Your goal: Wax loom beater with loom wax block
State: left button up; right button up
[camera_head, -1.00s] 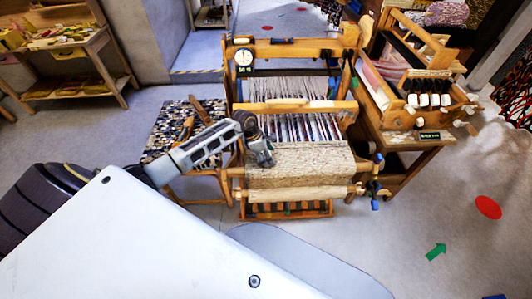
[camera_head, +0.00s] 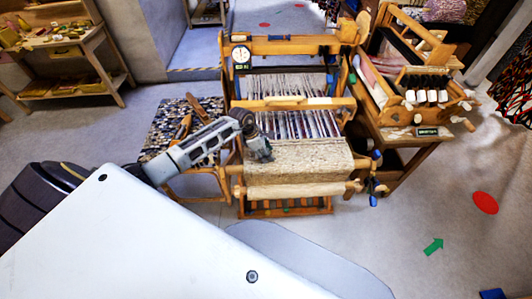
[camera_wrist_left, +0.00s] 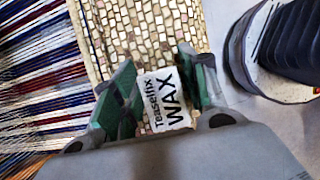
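The loom wax block (camera_wrist_left: 165,100) is white with black "WAX" lettering. It sits between the green pads of my left gripper (camera_wrist_left: 157,60), which look shut on it. In the head view my left gripper (camera_head: 262,155) is over the left part of the woven cloth (camera_head: 310,160) on the front of the wooden loom. I cannot tell if it touches the cloth. The loom beater appears to be the wooden bar (camera_head: 320,103) across the threads, behind the gripper. The cloth also shows under the fingers in the left wrist view (camera_wrist_left: 150,25). My right gripper is not in view.
A stool with a patterned seat (camera_head: 165,120) stands left of the loom. A table with a smaller loom (camera_head: 430,95) stands close on its right. A shelf (camera_head: 75,60) is far left. The floor (camera_head: 420,200) at right is open.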

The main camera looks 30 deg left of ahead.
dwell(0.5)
pick_arm(q)
jog(key=shift+r, duration=0.3)
jog(key=shift+r+p, duration=0.5)
jog(key=shift+r, duration=0.1)
jog(key=shift+c, duration=0.5)
jog(key=c, duration=0.7)
jog(key=shift+r, duration=0.2)
